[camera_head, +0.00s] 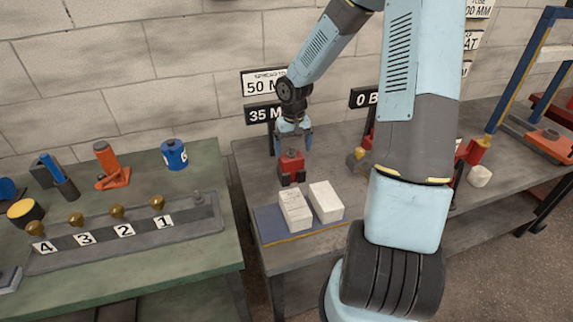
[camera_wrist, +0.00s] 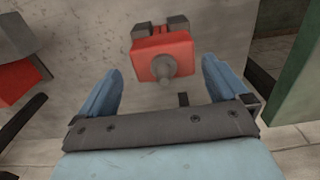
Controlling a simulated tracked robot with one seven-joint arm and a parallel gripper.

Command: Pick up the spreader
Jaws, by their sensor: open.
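A red block-shaped tool with dark feet, which looks like the spreader (camera_head: 291,165), stands on the grey bench behind two pale blocks. In the wrist view the spreader (camera_wrist: 158,46) shows a grey round knob facing the camera. My gripper (camera_head: 293,143) is just above it, pointing down. In the wrist view my gripper (camera_wrist: 162,72) has its blue fingers apart, one on each side of the knob, with gaps visible. Nothing is held. I cannot tell how far the fingertips are above the red body.
Two pale blocks (camera_head: 325,202) rest on a blue mat (camera_head: 273,226) in front. Signs (camera_head: 263,114) stand behind. A green bench (camera_head: 180,262) at left holds a numbered rack (camera_head: 190,222) and several tools. A blue frame (camera_head: 520,70) stands at far right.

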